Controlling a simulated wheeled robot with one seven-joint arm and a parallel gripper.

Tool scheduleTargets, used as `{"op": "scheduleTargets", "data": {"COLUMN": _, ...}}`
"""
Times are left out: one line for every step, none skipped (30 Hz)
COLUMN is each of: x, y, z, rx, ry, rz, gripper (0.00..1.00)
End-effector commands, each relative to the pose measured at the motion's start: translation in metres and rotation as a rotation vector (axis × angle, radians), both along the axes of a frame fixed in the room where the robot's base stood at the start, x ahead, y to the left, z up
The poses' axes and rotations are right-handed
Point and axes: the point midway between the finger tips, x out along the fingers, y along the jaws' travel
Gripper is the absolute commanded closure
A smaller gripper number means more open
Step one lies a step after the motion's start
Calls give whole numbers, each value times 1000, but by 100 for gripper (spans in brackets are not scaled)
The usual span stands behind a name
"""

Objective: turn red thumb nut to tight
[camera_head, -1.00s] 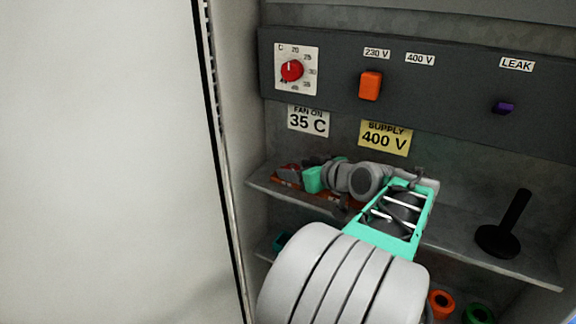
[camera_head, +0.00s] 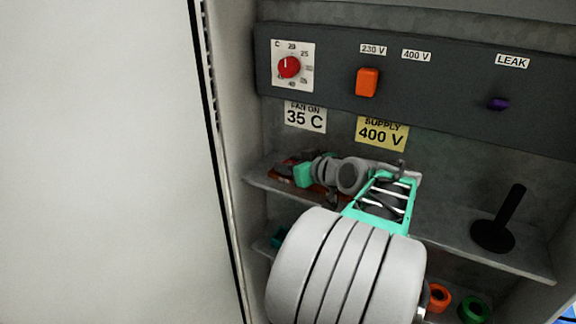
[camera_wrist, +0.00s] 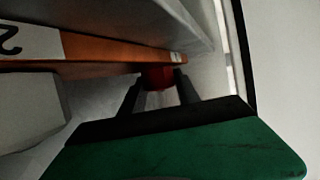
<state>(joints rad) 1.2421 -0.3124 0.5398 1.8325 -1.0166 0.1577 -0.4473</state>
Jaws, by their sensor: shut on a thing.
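The red thumb nut (camera_wrist: 158,78) shows in the wrist view at the end of an orange-brown bar (camera_wrist: 95,55). The bar covers part of the nut. My gripper (camera_wrist: 160,84) has its two dark fingers on either side of the nut and is shut on it. In the head view my gripper (camera_head: 287,167) reaches to the left part of the upper shelf. The nut is too small and too covered there to make out. The nut's turn angle cannot be read.
Above the shelf (camera_head: 445,240) is a dark panel with a red dial (camera_head: 289,67), an orange switch (camera_head: 367,82) and a purple knob (camera_head: 498,104). A black handled thing (camera_head: 500,225) stands right on the shelf. A pale door (camera_head: 100,160) is close on the left.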

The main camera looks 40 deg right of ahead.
Motion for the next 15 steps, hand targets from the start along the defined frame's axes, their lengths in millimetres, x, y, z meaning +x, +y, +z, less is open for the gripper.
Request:
{"op": "scheduleTargets", "data": {"x": 0, "y": 0, "z": 0, "rx": 0, "ry": 0, "rz": 0, "gripper": 90}}
{"op": "scheduleTargets", "data": {"x": 0, "y": 0, "z": 0, "rx": 0, "ry": 0, "rz": 0, "gripper": 92}}
{"op": "scheduleTargets", "data": {"x": 0, "y": 0, "z": 0, "rx": 0, "ry": 0, "rz": 0, "gripper": 95}}
{"op": "scheduleTargets", "data": {"x": 0, "y": 0, "z": 0, "rx": 0, "ry": 0, "rz": 0, "gripper": 98}}
{"op": "scheduleTargets", "data": {"x": 0, "y": 0, "z": 0, "rx": 0, "ry": 0, "rz": 0, "gripper": 100}}
{"op": "scheduleTargets", "data": {"x": 0, "y": 0, "z": 0, "rx": 0, "ry": 0, "rz": 0, "gripper": 100}}
{"op": "scheduleTargets", "data": {"x": 0, "y": 7, "z": 1, "rx": -1, "ry": -1, "rz": 0, "gripper": 100}}
{"op": "scheduleTargets", "data": {"x": 0, "y": 5, "z": 0, "rx": 0, "ry": -1, "rz": 0, "gripper": 100}}
{"op": "scheduleTargets", "data": {"x": 0, "y": 4, "z": 0, "rx": 1, "ry": 0, "rz": 0, "gripper": 100}}
{"op": "scheduleTargets", "data": {"x": 0, "y": 3, "z": 0, "rx": 1, "ry": 0, "rz": -3, "gripper": 100}}
{"op": "scheduleTargets", "data": {"x": 0, "y": 2, "z": -1, "rx": 1, "ry": 0, "rz": -5, "gripper": 100}}
{"op": "scheduleTargets", "data": {"x": 0, "y": 2, "z": -1, "rx": 1, "ry": 0, "rz": -9, "gripper": 100}}
{"op": "scheduleTargets", "data": {"x": 0, "y": 2, "z": -1, "rx": 1, "ry": 0, "rz": -13, "gripper": 100}}
{"op": "scheduleTargets", "data": {"x": 0, "y": 2, "z": -1, "rx": 0, "ry": 0, "rz": -20, "gripper": 100}}
{"op": "scheduleTargets", "data": {"x": 0, "y": 2, "z": -2, "rx": -1, "ry": 0, "rz": -30, "gripper": 100}}
